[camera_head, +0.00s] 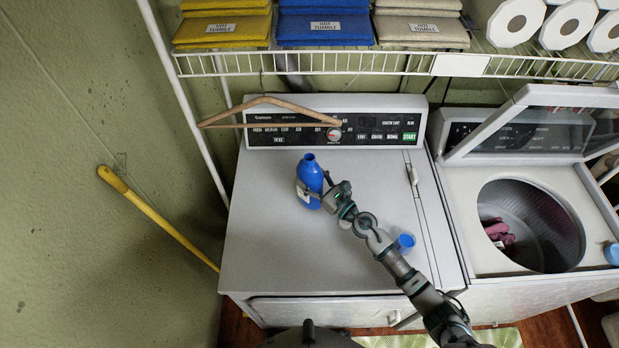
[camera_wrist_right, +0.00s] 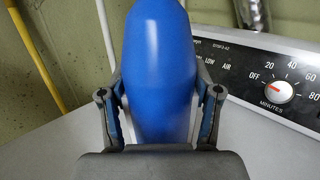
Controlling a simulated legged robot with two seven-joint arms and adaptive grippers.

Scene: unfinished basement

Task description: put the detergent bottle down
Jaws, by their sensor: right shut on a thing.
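The blue detergent bottle (camera_head: 309,177) is upright over the dryer top (camera_head: 270,240), left of its middle. Its mouth is open at the top. My right gripper (camera_head: 322,192) is shut on the bottle from the right side. In the right wrist view the blue bottle (camera_wrist_right: 163,70) stands between the two fingers (camera_wrist_right: 160,118). Whether its base touches the dryer top I cannot tell. My left gripper is not in view.
A blue cap or cup (camera_head: 405,241) sits on the dryer beside my right arm. A wooden hanger (camera_head: 270,101) hangs before the control panel (camera_head: 375,128). The open washer (camera_head: 530,225) at right holds dark pink cloth (camera_head: 497,232). A wire shelf (camera_head: 350,63) is above. The dryer's front left is clear.

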